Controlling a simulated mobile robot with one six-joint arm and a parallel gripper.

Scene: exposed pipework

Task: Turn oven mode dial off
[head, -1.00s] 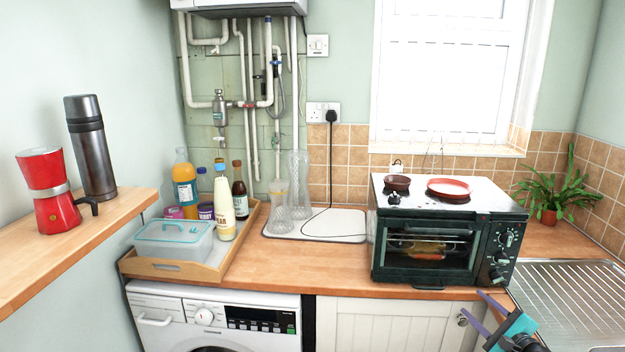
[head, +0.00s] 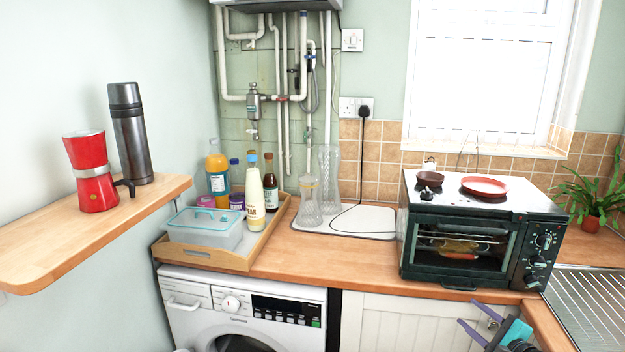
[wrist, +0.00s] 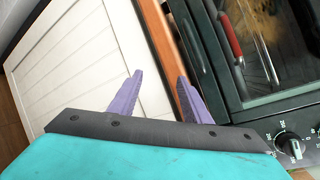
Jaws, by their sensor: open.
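The black toaster oven (head: 460,245) stands on the wooden counter, its glass door shut, with food visible inside. Several dials line the right side of its front, among them a top dial (head: 543,240) and a bottom dial (head: 531,281). I cannot tell which is the mode dial. One dial (wrist: 289,145) with white markings shows at the lower right of the wrist view. My gripper (head: 468,312) is below and left of the dials, in front of the cupboard. Its purple fingers (wrist: 160,76) are apart, empty and not touching a dial.
A brown bowl (head: 429,179) and a red plate (head: 484,186) sit on the oven. The white cupboard door (head: 385,325) is below the counter edge. A metal sink drainer (head: 590,300) lies right of the oven. A wooden tray (head: 215,257) with bottles is at left.

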